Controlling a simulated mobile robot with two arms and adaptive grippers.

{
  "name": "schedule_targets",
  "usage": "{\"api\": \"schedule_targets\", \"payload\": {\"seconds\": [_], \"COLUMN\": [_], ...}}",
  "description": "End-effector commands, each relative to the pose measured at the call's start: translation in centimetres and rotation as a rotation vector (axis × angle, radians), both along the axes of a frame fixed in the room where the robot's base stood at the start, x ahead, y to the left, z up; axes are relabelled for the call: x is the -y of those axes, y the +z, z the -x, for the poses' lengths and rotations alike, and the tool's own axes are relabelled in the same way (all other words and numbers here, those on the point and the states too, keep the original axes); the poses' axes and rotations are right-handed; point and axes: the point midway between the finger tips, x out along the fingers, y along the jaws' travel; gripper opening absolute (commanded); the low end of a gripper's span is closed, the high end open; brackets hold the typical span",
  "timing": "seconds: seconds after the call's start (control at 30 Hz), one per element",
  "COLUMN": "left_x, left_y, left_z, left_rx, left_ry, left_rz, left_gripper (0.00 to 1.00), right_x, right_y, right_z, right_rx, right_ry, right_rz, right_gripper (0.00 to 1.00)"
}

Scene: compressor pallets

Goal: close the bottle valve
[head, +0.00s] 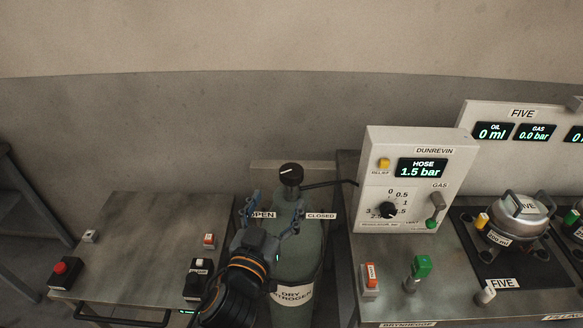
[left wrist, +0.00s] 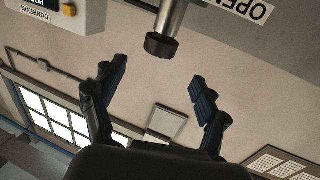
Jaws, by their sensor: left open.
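The green bottle (head: 301,258), labelled DRY NITROGEN, stands upright between two benches. Its valve has a black knob (head: 291,174) on top with a white line lying roughly level; which end is the pointer, I cannot tell. An OPEN sign (head: 264,215) is left of the valve and a CLOSED sign (head: 321,216) right. My left gripper (head: 274,212) is open and empty, in front of and below the knob. In the left wrist view, the dark knob (left wrist: 161,46) on its grey stem shows beyond the spread fingers (left wrist: 158,85), apart from them. My right gripper is not in view.
A DUNREVIN panel (head: 413,160) reading hose 1.5 bar stands on the right bench (head: 395,300), close to the bottle. A hose (head: 330,184) runs from the valve towards it. The left bench (head: 130,240) carries a red button (head: 65,268) and small switches; its middle is bare.

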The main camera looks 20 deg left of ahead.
Motion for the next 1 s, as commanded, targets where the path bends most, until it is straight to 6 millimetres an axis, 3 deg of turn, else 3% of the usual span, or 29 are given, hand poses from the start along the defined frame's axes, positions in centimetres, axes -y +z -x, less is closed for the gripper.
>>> {"api": "schedule_targets", "payload": {"seconds": [0.2,0.43,0.63,0.93,1.0], "left_x": [-0.1,-0.1,-0.1,-0.1,-0.1], "left_y": [0.5,0.3,0.0,0.0,0.0], "left_z": [-5.0,-8.9,-10.4,-10.6,-10.5], "left_rx": [0.001,0.000,-0.001,-0.001,-0.001], "left_ry": [-0.001,0.000,-0.001,-0.001,-0.001], "left_rz": [-0.003,-0.003,-0.002,-0.001,-0.001], "left_gripper": [0.74,0.74,0.74,0.74,0.60], "right_x": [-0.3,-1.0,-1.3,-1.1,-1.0], "right_y": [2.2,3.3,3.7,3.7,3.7], "right_z": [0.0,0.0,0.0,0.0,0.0], "right_rx": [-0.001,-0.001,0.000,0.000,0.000], "right_ry": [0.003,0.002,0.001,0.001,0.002], "right_rz": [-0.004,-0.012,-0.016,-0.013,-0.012], "right_gripper": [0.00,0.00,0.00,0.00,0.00]}}
